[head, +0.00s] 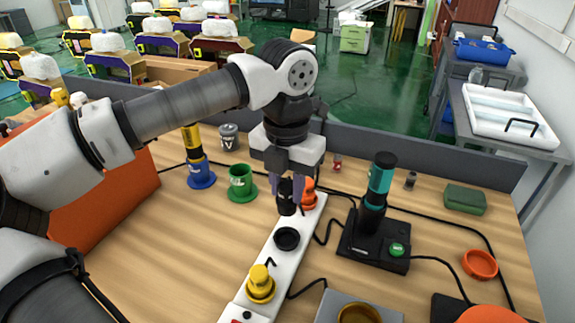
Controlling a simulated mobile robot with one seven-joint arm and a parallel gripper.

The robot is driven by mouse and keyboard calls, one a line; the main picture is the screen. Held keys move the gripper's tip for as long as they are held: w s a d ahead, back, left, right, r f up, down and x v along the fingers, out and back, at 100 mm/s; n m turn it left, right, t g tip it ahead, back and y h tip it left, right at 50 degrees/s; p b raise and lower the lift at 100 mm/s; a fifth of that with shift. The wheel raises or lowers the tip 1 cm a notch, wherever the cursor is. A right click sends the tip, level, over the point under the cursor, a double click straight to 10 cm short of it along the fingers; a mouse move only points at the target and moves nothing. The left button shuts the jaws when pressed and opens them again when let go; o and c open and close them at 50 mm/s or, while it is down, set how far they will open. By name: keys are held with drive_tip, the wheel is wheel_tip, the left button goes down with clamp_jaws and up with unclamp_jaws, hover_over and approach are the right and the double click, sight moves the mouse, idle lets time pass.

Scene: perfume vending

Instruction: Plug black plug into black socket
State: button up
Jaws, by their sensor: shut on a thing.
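The white power strip (272,265) runs diagonally across the wooden table. Its round black socket (287,239) shows in the middle and is empty. My gripper (288,187) points down over the far part of the strip and is shut on the black plug (286,205). In the picture the plug appears just beyond the black socket, apart from it; its exact height is hard to tell. The orange plug (309,188) is right behind my gripper at the strip's far end, partly hidden. A yellow plug (261,278) sits in the yellow socket at the near end.
A black device with a teal-topped handle (381,178) stands right of the strip, with black cables around it. Green (241,182) and blue (200,173) cups stand to the left. An orange ring (480,264) and green box (465,199) lie at right. A grey partition borders the back.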

sight(287, 211)
drive_tip(key=shift+f+m, duration=0.3)
drive_tip(key=shift+f, duration=0.35)
drive_tip(key=shift+f+b, duration=1.7)
drive_tip(key=shift+f, duration=0.75)
drive_tip(key=shift+f+b, duration=0.55)
drive_tip(key=shift+f+b, duration=0.7)
drive_tip(key=shift+b, duration=0.7)
idle(0.7)
drive_tip(key=o, duration=1.1)
drive_tip(key=shift+o, duration=0.5)
drive_tip(key=o, duration=0.4)
